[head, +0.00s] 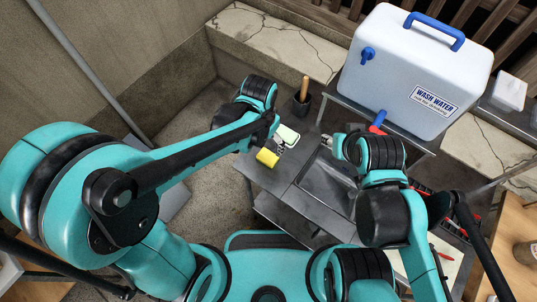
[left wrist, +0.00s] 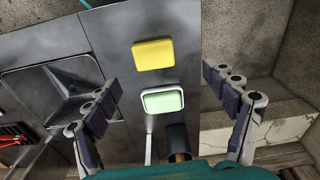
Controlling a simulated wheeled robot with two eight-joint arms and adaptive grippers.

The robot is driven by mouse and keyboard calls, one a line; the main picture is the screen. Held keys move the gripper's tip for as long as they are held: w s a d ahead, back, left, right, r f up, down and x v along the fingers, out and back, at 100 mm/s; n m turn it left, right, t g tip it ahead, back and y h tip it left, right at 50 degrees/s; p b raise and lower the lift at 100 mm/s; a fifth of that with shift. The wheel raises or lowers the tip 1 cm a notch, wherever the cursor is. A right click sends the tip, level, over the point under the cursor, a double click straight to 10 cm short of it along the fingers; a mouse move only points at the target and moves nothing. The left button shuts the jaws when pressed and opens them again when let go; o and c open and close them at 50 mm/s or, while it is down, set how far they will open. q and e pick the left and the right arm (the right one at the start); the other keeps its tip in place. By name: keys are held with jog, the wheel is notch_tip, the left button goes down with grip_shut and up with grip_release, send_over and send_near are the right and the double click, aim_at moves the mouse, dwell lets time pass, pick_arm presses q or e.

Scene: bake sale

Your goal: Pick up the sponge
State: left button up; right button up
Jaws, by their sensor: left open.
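A yellow sponge (head: 267,157) lies flat on the grey metal counter near its left edge. It also shows in the left wrist view (left wrist: 153,54), beyond a pale green, white-rimmed item (left wrist: 163,100) with what looks like a handle. That item also shows in the head view (head: 288,134). My left gripper (left wrist: 161,84) is open and empty, its fingers spread to either side of the green item, with the sponge farther up the picture. In the head view its arm partly hides the gripper. My right gripper (head: 333,143) is over the counter by the sink; its jaw opening is unclear.
A sunken sink (head: 325,185) is right of the sponge. A dark cup with a wooden handle (head: 302,100) stands behind the green item. A large white wash water container (head: 415,70) stands at the back right. The counter's left edge drops to the floor.

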aim_at(268, 156)
pick_arm(q)
jog(key=shift+d+f+m+g, duration=0.3)
jog(key=shift+d+f, duration=0.55)
jog(key=f+b, duration=0.1)
jog(key=f, duration=0.1)
jog(key=f+b, duration=0.1)
jog(key=f, duration=0.4)
jog(key=shift+a+f+b, duration=0.25)
jog(key=shift+f+b, duration=0.15)
jog(key=c, duration=0.9)
